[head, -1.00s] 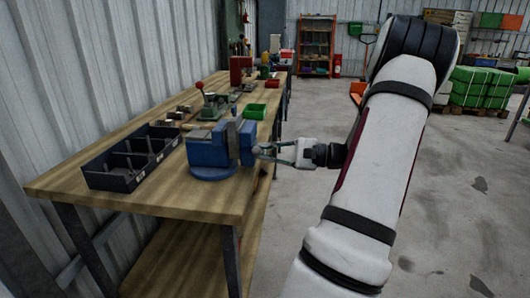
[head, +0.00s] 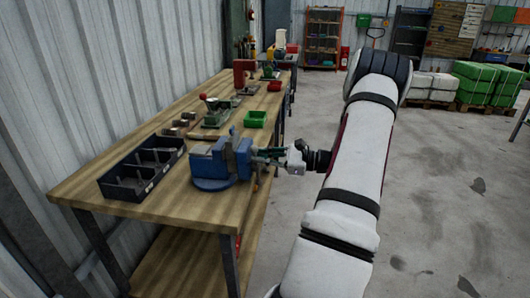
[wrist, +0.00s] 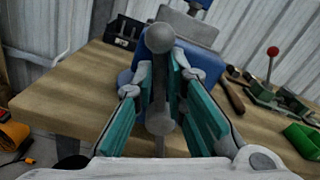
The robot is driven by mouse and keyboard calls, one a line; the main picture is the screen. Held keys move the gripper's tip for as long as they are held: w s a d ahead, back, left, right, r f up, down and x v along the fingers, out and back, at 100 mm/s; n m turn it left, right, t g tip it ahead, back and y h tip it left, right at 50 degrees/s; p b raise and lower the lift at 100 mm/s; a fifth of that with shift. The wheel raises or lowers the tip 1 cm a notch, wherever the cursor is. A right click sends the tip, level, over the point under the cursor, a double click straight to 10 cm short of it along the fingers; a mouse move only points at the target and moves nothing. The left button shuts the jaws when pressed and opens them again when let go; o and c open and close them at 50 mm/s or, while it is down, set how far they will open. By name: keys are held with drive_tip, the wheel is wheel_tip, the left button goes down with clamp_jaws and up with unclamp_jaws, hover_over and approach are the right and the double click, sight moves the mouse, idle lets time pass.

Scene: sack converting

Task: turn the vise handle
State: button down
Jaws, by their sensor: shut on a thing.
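The blue vise (head: 212,162) stands on the near right part of the wooden workbench, its jaw side toward my gripper. In the wrist view the vise body (wrist: 185,40) is behind the fingers. The vise handle (wrist: 159,82) is a grey bar with a round knob at its upper end and another ball lower down. My gripper (wrist: 160,98) has its teal-padded fingers on either side of the handle and is shut on it. In the head view my gripper (head: 268,157) is at the right side of the vise, and the handle is mostly hidden there.
A black divided tray (head: 142,172) lies left of the vise on the workbench (head: 110,200). A green bin (head: 255,119) and a red-knobbed tool (head: 212,108) stand behind. A wooden-handled tool (wrist: 232,96) lies right of the vise in the wrist view. Floor right of the bench is clear.

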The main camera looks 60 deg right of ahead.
drive_tip(key=shift+w+d+f+m+p, duration=0.1)
drive_tip(key=shift+w+d+m+p, duration=0.15)
drive_tip(key=shift+d+m+p, duration=0.95)
drive_tip(key=shift+w+d+f+m+p, duration=0.1)
drive_tip(key=shift+w+d+m+p, duration=0.2)
drive_tip(key=shift+m, duration=1.85)
drive_tip(key=shift+w+d+f+m+p, duration=0.1)
drive_tip(key=shift+w+d+m+p, duration=0.15)
drive_tip(key=shift+d+m+p, duration=0.95)
drive_tip(key=shift+a+m+b, duration=0.25)
drive_tip(key=shift+m+b, duration=0.3)
drive_tip(key=shift+b, duration=0.05)
drive_tip(key=c, duration=1.6)
unclamp_jaws()
drive_tip(key=v, duration=1.2)
drive_tip(key=shift+a, duration=0.1)
